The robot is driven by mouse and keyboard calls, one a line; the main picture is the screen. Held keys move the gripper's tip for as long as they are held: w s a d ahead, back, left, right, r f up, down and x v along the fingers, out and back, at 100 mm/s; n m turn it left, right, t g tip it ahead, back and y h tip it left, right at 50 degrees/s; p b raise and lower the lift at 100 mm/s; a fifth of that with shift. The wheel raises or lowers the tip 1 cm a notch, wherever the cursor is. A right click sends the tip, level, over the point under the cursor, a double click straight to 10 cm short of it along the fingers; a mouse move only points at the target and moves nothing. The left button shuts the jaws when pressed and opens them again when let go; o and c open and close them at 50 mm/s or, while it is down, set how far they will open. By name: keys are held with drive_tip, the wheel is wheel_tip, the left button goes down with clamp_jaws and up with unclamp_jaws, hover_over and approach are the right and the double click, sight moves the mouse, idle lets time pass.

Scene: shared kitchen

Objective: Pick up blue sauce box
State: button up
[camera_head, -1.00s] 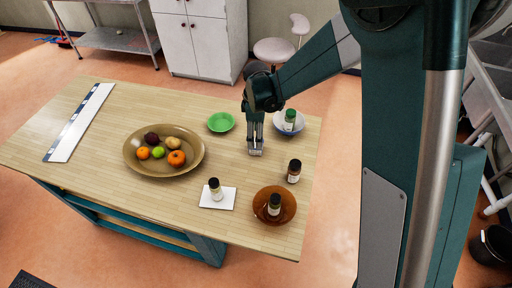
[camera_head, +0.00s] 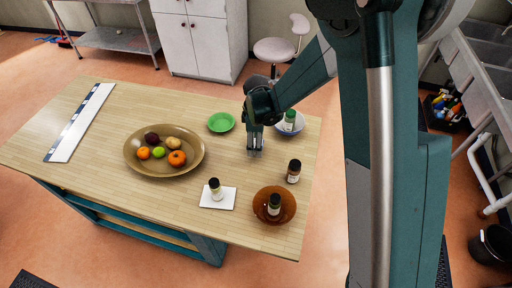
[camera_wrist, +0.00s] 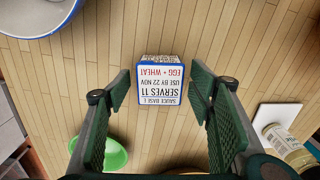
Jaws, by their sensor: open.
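The blue sauce box (camera_wrist: 160,84) stands on the wooden table, with a white label and blue edges. In the wrist view it sits between the fingers of my gripper (camera_wrist: 161,88), near their tips. The fingers are open, with a gap to the box on both sides. In the head view my gripper (camera_head: 254,149) points down at the table's right part and hides most of the box.
A green dish (camera_head: 221,122), dark-capped bottle (camera_head: 294,171), brown bowl (camera_head: 261,213), white tile (camera_head: 211,204) and fruit platter (camera_head: 134,163) stand around.

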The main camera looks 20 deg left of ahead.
idle(0.3)
drive_tip(key=c, duration=1.1)
drive_tip(key=shift+o, duration=0.2)
drive_tip(key=shift+r, duration=0.15)
drive_tip(key=shift+r, duration=4.85)
